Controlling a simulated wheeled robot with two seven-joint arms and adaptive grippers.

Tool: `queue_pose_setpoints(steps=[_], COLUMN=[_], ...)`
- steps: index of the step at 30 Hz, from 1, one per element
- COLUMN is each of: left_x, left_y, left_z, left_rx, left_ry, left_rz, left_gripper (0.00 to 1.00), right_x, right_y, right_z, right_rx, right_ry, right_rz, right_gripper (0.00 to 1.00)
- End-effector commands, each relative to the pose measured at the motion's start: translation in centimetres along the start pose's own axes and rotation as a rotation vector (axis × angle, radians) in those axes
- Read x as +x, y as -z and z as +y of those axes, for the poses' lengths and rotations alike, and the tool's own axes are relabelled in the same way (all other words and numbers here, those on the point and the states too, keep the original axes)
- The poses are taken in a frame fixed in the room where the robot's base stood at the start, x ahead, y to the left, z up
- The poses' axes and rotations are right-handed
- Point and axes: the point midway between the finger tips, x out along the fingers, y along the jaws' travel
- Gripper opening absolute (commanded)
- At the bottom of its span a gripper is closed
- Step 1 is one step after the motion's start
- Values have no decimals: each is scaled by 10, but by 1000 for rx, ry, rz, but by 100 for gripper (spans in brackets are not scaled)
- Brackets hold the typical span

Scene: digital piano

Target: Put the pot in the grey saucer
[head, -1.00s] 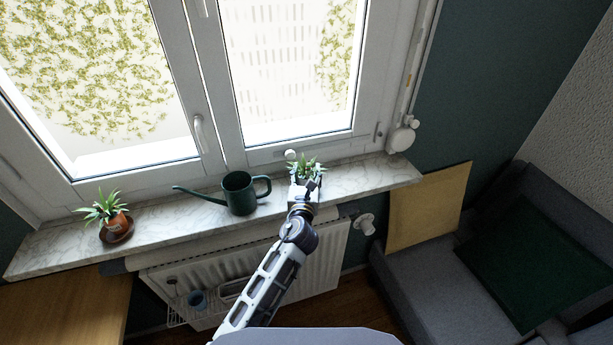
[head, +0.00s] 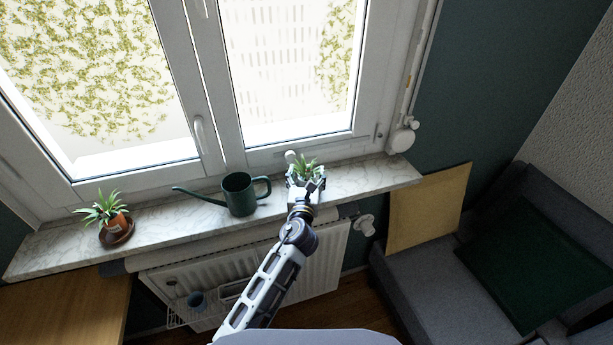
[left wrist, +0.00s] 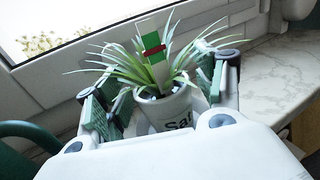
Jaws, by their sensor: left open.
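A pale pot (left wrist: 176,112) with dark lettering holds a spiky green plant. A tag with green and red marks stands in it. In the head view the plant (head: 306,169) shows at the right part of the window sill; my gripper mostly hides its pot. My left gripper (head: 305,184) is open, with its fingers on either side of the pot. In the left wrist view the fingers (left wrist: 158,92) stand apart, left and right of the pot; I cannot tell whether either touches it. The pot looks about upright.
A dark green watering can (head: 239,196) stands left of my gripper on the marble sill (head: 375,178). Farther left, a brown pot (head: 116,221) with a plant sits on a dark brown saucer (head: 117,237). The window frame is close behind. The sill's right end is clear.

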Motion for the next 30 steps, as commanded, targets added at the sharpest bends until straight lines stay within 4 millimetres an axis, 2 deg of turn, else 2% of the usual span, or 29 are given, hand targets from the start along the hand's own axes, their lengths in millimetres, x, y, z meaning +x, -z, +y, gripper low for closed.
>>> queue_pose_setpoints(steps=[5, 11, 21, 30], left_x=[-3, -18, -57, -92], left_y=[-2, -1, -2, -2], left_z=[0, 0, 0, 0], left_rx=[1, 1, 0, 0], left_ry=[0, 0, 0, 0], left_rz=[0, 0, 0, 0], left_gripper=[69, 69, 69, 69], right_x=[-1, -1, 1, 3], right_y=[0, -1, -4, -3], right_z=[-1, 4, 18, 14], right_rx=[-1, -3, -8, -5], right_ry=[1, -4, -18, -14], right_rz=[0, -1, -4, -3], right_gripper=[40, 40, 40, 40])
